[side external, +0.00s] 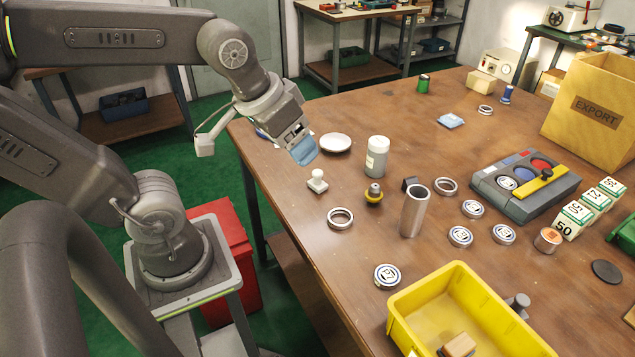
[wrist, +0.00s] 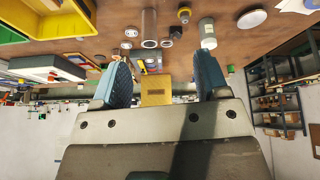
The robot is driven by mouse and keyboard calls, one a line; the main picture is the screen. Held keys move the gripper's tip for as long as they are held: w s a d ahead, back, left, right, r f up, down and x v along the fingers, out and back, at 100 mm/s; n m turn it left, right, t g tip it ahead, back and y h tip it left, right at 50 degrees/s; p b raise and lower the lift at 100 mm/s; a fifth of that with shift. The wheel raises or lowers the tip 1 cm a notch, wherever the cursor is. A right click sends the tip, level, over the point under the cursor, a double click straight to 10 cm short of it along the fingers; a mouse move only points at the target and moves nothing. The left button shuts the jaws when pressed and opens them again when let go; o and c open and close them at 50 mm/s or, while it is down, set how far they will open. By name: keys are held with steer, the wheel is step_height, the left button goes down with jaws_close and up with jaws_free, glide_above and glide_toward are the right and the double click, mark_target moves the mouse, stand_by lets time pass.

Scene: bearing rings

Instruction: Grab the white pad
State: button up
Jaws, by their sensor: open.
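The round, flat white pad (side external: 336,143) lies on the brown table near its left edge in the side view. In the wrist view the white pad (wrist: 251,19) shows at the upper right, with nothing covering it. My gripper (side external: 303,152) hangs above the table's left edge, just left of the pad in the side view and apart from it. In the wrist view the two blue fingers of my gripper (wrist: 163,78) stand wide apart, with nothing held between them. The pad is outside the gap between them.
A white-capped bottle (side external: 376,157) stands right of the pad, and a small white knobbed piece (side external: 317,181) is in front. A yellow-black knob (side external: 373,195), metal tube (side external: 415,211) and several rings are nearby. A yellow bin (side external: 396,313) sits at the front.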

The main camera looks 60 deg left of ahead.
steer(key=w+a+f+n+g, duration=0.2)
steer(key=w+a+n, duration=0.4)
steer(key=w+n, duration=0.15)
steer(key=n+g, duration=0.3)
steer(key=n, duration=0.8)
glide_above(318, 172)
step_height(318, 172, down, 14)
steer(key=shift+n, duration=0.25)
step_height(318, 172, down, 8)
steer(key=shift+s+r, duration=0.15)
steer(key=shift+r, duration=0.1)
steer(key=shift+f, duration=2.95)
steer(key=shift+c, duration=0.2)
steer(key=c, duration=1)
steer(key=shift+r, duration=0.1)
